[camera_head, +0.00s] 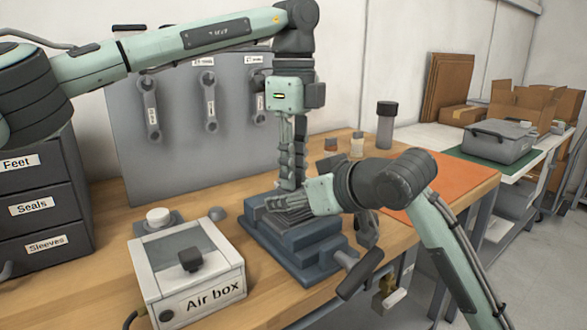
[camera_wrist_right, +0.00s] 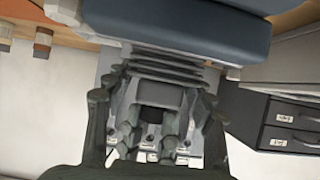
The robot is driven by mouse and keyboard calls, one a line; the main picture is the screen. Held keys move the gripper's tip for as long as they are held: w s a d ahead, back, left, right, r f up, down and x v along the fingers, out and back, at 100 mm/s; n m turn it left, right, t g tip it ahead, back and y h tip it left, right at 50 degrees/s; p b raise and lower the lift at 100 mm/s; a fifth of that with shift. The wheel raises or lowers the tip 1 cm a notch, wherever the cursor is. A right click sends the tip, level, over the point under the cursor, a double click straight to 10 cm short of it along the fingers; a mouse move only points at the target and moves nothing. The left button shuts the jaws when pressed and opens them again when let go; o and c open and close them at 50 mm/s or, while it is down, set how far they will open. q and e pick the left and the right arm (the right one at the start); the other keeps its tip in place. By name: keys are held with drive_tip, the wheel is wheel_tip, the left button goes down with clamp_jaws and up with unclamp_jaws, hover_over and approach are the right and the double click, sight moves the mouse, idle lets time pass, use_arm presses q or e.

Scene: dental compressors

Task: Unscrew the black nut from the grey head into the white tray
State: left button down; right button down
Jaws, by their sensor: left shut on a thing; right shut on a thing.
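A grey finned head (camera_head: 284,203) sits on the blue-grey vise (camera_head: 300,245) on the wooden bench. Its fins (camera_wrist_right: 168,62) also show in the right wrist view. My left gripper (camera_head: 290,184) points straight down, its dark fingers closed at the top of the head. The black nut is hidden there, apparently between those fingers. My right gripper (camera_head: 283,208) reaches in from the right, low at the head, and is shut on it. In the right wrist view its dark fingers stand on both sides of the grey body. I cannot make out a white tray.
The white Air box (camera_head: 195,278) stands left of the vise. The vise handle (camera_head: 360,273) sticks out at the front right. An orange mat (camera_head: 425,190) and small jars (camera_head: 387,124) lie behind the right arm. A tool panel (camera_head: 185,125) stands behind.

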use_arm(q)
drive_tip(key=c, duration=1.3)
unclamp_jaws()
drive_tip(key=shift+c, duration=0.2)
